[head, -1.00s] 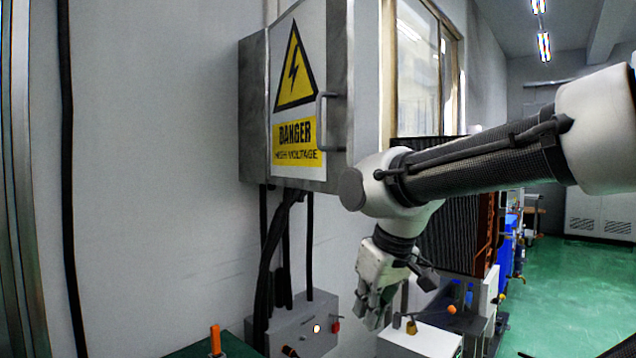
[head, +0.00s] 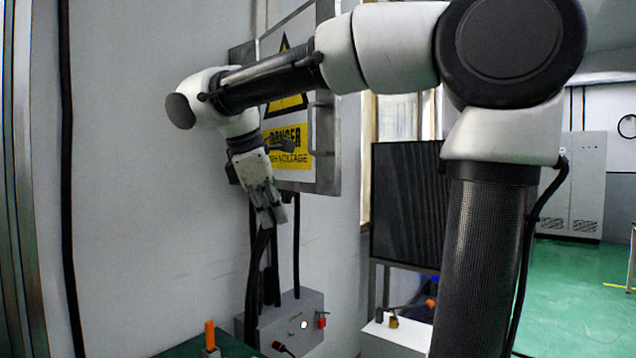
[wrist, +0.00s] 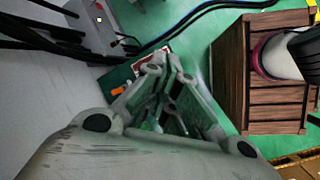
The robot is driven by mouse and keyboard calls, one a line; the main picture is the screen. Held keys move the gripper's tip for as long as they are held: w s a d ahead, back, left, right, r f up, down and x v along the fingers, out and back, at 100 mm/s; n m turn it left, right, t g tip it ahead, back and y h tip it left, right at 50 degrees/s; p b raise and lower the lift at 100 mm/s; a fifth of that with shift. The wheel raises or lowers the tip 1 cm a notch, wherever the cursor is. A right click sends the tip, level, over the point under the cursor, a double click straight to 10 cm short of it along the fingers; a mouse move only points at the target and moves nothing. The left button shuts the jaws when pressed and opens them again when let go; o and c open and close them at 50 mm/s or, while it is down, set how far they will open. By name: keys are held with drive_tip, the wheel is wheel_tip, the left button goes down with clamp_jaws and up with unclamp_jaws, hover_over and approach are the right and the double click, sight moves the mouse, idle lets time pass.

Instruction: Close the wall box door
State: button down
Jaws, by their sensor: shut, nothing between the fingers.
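The grey wall box (head: 327,165) hangs on the wall in the head view. Its door carries a yellow danger sign (head: 295,162) with a black triangle. My forearm and wrist cross in front of the box and hide part of the door and sign. I cannot tell how far the door stands from the frame. My gripper (head: 272,216) points down at the box's lower left, fingertips below its bottom edge. In the wrist view my gripper (wrist: 166,68) has its fingers together and empty. The box is not clear in the wrist view.
Black cables (head: 254,280) run down from the box to a small grey control box (head: 290,325) with a lit button. A dark panel (head: 405,205) stands at right. In the wrist view a wooden crate (wrist: 270,95) stands on the green floor.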

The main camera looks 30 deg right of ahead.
sight(319, 181)
wheel_tip(319, 181, up, 13)
drive_tip(key=n+g+h, duration=0.1)
drive_tip(key=n+h, duration=0.3)
drive_tip(key=n, duration=0.2)
drive_tip(key=shift+w+d+f, duration=0.15)
drive_tip(key=shift+d+f, duration=1.05)
drive_tip(key=shift+d, duration=0.7)
drive_tip(key=shift+w+d+f, duration=0.1)
drive_tip(key=shift+d+f, duration=1.15)
drive_tip(key=shift+d, duration=0.65)
drive_tip(key=shift+w+d+f, duration=0.15)
drive_tip(key=shift+d+f, duration=1.05)
drive_tip(key=shift+d, duration=0.7)
drive_tip(key=shift+d, duration=0.1)
